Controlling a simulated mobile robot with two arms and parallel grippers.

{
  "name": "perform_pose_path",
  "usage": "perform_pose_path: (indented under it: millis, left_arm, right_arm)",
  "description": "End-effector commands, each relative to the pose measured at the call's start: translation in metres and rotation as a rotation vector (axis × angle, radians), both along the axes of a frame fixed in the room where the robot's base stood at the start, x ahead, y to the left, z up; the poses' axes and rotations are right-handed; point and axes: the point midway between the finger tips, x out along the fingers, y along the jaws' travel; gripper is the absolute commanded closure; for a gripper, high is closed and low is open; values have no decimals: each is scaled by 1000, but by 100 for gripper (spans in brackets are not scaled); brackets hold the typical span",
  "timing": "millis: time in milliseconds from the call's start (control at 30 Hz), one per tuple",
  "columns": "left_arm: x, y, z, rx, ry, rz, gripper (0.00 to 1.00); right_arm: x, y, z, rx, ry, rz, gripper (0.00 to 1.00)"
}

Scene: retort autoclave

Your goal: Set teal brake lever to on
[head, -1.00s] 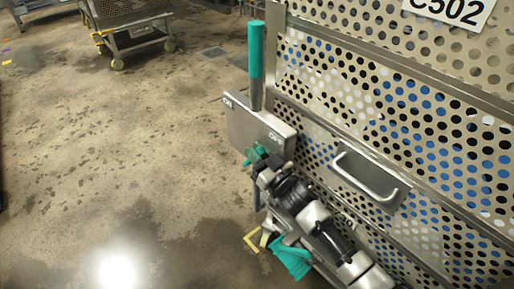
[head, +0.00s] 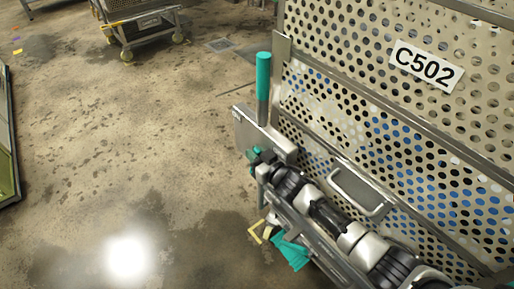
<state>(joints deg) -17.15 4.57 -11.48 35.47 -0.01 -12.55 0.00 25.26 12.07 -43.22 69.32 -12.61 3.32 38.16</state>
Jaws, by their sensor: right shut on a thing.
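The teal brake lever (head: 263,80) has a teal grip on a grey rod. It stands upright at the grey ON/OFF plate (head: 270,138) on the side of the perforated cart. The ON end of the plate is at the left; the OFF end is covered by glare and my arm. The lever's rod crosses the plate near its middle. My right gripper (head: 256,157) is shut at the plate's lower edge, on a teal part there, which I take to be the lever. The exact contact is hidden by the gripper. My left gripper is out of view.
The perforated cart wall (head: 400,135) with sign C502 (head: 426,66) fills the right side. A metal handle (head: 358,192) projects near my right arm. Another wheeled cart (head: 142,25) stands at the back left. The wet floor between is clear.

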Motion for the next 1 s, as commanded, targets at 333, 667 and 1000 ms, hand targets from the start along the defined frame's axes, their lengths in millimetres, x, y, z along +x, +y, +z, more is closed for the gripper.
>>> perform_pose_path:
  millis: [333,667,1000]
  left_arm:
    - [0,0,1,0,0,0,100]
    - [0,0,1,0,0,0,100]
    - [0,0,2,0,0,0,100]
  right_arm:
    - [1,1,1,-1,4,1,100]
    - [2,-1,1,-3,4,-2,57]
    - [3,-3,1,-5,4,-6,57]
